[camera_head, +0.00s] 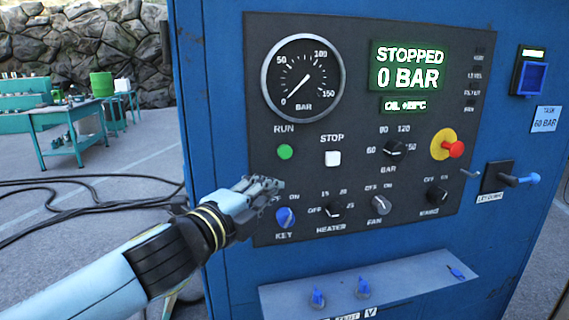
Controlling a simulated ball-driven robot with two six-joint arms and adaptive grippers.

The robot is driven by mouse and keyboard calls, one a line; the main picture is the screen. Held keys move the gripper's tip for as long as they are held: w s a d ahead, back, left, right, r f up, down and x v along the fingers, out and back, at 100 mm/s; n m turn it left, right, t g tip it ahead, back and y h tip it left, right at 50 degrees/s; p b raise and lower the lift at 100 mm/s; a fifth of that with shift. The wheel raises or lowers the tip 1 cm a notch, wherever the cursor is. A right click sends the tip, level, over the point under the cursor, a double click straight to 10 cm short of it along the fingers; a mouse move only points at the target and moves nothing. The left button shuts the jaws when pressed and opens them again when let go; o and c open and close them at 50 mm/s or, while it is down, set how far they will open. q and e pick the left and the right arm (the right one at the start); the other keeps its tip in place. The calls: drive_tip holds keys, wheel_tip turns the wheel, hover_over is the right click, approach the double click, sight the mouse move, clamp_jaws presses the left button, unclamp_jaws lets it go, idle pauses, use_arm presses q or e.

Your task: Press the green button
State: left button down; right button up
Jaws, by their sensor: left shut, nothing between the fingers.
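The green button (285,152) is a small round button under the word RUN on the dark control panel (375,250) of a blue cabinet. My left gripper (277,187) is shut and empty. It is just below and slightly left of the green button in the picture, in front of the panel's lower left edge. Its fingertips are near the blue key knob (285,217); I cannot tell whether they touch the panel. The display (408,68) reads STOPPED and 0 BAR. My right gripper does not show.
A white stop button (332,158) sits right of the green one. Several knobs, a red emergency button (453,149) and a lever (518,180) are further right. A shelf (400,285) juts out below. Black cables (95,205) lie on the floor at left, near a teal workbench (60,112).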

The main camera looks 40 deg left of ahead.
use_arm(q)
drive_tip(key=p, duration=0.3)
approach(285, 152)
drive_tip(key=w+d+f, duration=0.2)
drive_tip(key=w+d, duration=0.2)
drive_tip(key=w+a, duration=0.2)
drive_tip(key=w, duration=0.1)
drive_tip(key=shift+a, duration=0.4)
